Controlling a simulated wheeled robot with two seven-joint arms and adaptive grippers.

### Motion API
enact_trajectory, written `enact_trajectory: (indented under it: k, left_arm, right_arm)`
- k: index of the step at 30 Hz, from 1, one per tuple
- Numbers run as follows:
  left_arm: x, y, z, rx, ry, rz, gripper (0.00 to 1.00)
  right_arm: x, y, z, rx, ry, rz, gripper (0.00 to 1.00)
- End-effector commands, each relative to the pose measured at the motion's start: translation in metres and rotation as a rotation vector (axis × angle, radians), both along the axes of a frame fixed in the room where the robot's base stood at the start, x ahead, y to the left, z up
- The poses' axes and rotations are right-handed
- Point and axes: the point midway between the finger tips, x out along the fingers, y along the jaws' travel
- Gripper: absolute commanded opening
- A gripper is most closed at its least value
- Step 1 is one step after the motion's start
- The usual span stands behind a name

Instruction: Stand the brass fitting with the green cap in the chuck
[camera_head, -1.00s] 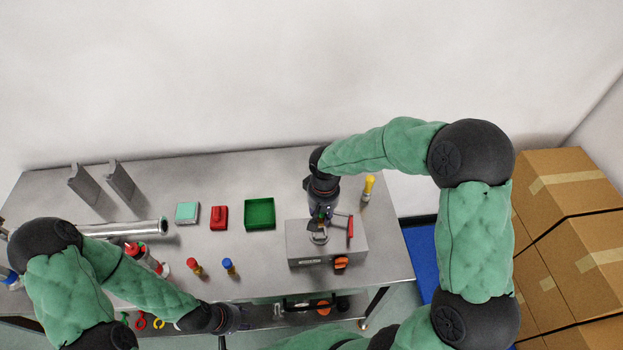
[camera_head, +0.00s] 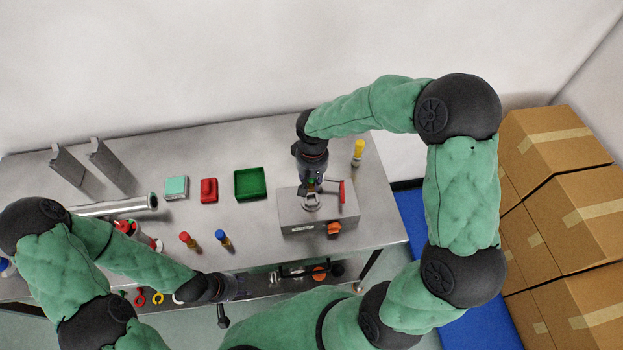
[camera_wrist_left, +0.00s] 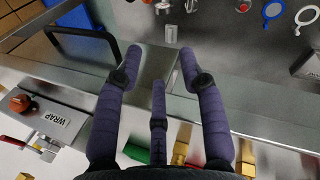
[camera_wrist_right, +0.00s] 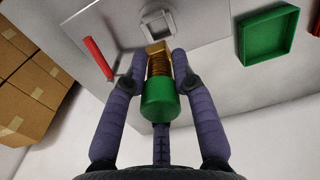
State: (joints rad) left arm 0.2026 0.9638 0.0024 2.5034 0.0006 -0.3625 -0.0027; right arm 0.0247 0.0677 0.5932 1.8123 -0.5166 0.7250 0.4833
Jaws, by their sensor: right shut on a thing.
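The brass fitting with the green cap (camera_wrist_right: 158,97) is held between the fingers of my right gripper (camera_wrist_right: 160,65). In the right wrist view its brass end points toward the square chuck (camera_wrist_right: 157,22) and looks just short of it or over it; the exact gap is hard to tell. In the head view the chuck (camera_head: 311,201) sits on top of a grey block (camera_head: 300,220), and my right gripper (camera_head: 312,180) is directly above it, mostly hiding the fitting. My left gripper (camera_wrist_left: 160,65) is open and empty, in front of the table's front edge.
A red lever (camera_head: 341,191) and an orange knob (camera_head: 334,229) are on the block. A green tray (camera_head: 250,184), red object (camera_head: 209,190) and teal-topped box (camera_head: 176,187) lie left of the block.

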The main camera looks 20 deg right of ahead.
Motion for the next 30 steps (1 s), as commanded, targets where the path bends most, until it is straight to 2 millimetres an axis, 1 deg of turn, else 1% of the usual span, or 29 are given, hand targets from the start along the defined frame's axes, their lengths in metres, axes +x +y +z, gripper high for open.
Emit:
enact_trajectory:
  k: [1,3,15,20,30]
  left_arm:
    - [0.000,0.000,-0.007,0.000,0.000,0.000,0.40]
    - [0.000,0.000,-0.013,0.000,0.000,0.000,0.40]
    - [0.000,0.000,-0.039,0.000,0.000,0.000,0.40]
    - [0.000,0.000,-0.043,0.000,0.000,0.000,0.40]
    - [0.000,0.000,-0.042,0.000,0.000,0.000,0.40]
  right_arm:
    - [0.000,0.000,-0.008,0.000,0.000,0.000,0.00]
    - [0.000,0.000,-0.014,0.000,0.000,0.000,0.00]
    - [0.000,0.000,-0.045,0.000,-0.001,0.000,0.00]
    - [0.000,0.000,-0.050,0.000,-0.001,0.000,0.00]
    - [0.000,0.000,-0.049,0.000,-0.001,0.000,0.00]
